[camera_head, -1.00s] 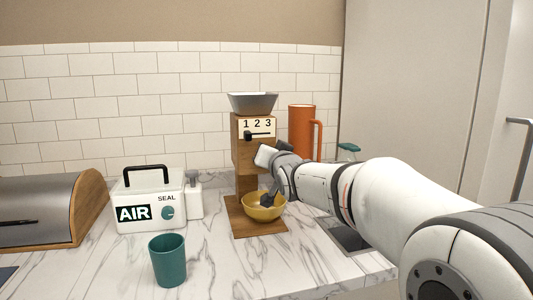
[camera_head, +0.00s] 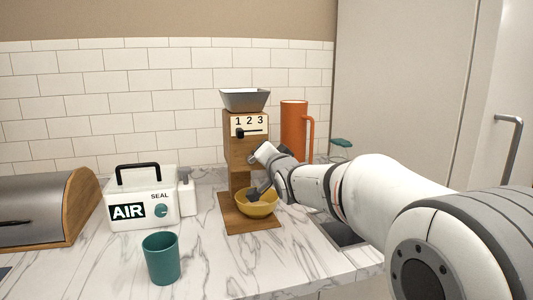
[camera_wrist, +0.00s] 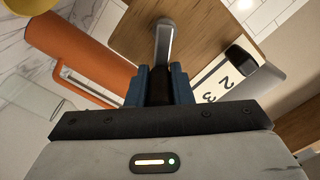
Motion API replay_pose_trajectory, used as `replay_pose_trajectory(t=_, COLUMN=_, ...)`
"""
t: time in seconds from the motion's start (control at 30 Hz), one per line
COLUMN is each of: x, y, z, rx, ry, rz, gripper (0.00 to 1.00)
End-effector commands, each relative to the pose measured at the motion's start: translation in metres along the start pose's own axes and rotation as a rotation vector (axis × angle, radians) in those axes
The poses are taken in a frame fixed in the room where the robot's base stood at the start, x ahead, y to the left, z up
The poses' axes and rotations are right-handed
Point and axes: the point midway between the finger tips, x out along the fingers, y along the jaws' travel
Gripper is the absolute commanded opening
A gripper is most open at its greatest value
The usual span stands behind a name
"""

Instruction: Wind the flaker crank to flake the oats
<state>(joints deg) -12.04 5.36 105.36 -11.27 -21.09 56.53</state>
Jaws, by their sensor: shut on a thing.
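The flaker is a wooden tower (camera_head: 238,155) with a grey hopper on top (camera_head: 244,99), a 1 2 3 dial plate (camera_head: 249,125) and a black pointer. In the wrist view its wooden body (camera_wrist: 205,22) fills the top. A grey crank arm (camera_wrist: 165,42) runs from the body towards my gripper (camera_wrist: 158,85). The blue-padded fingers are shut on the dark crank handle (camera_wrist: 158,88). In the head view my wrist hides the crank. A yellow bowl (camera_head: 262,209) stands on the flaker's base, partly behind my gripper. Whether flakes lie in it cannot be told.
An orange jug (camera_head: 293,130) stands right behind the flaker. A white AIR SEAL box (camera_head: 129,190) and small white bottle (camera_head: 188,196) are left, with a bread bin (camera_head: 35,225) beyond. A teal cup (camera_head: 161,260) stands in front. A green-lidded jar (camera_head: 341,142) is behind my arm.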

Motion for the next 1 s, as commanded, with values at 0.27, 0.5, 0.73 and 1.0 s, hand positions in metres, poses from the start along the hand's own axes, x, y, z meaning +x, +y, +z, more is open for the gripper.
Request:
replay_pose_trajectory(t=0.27, x=0.0, y=0.001, z=0.0, rx=-0.001, ry=0.0, rz=0.001, gripper=0.26)
replay_pose_trajectory(t=0.5, x=0.0, y=0.0, z=0.0, rx=-0.001, ry=0.0, rz=0.0, gripper=0.29)
replay_pose_trajectory(t=0.73, x=-0.021, y=-0.001, z=-0.001, rx=-0.002, ry=0.002, rz=-0.001, gripper=0.29)
replay_pose_trajectory(t=1.0, x=-0.063, y=0.0, z=-0.001, rx=-0.002, ry=0.001, rz=0.0, gripper=0.29)
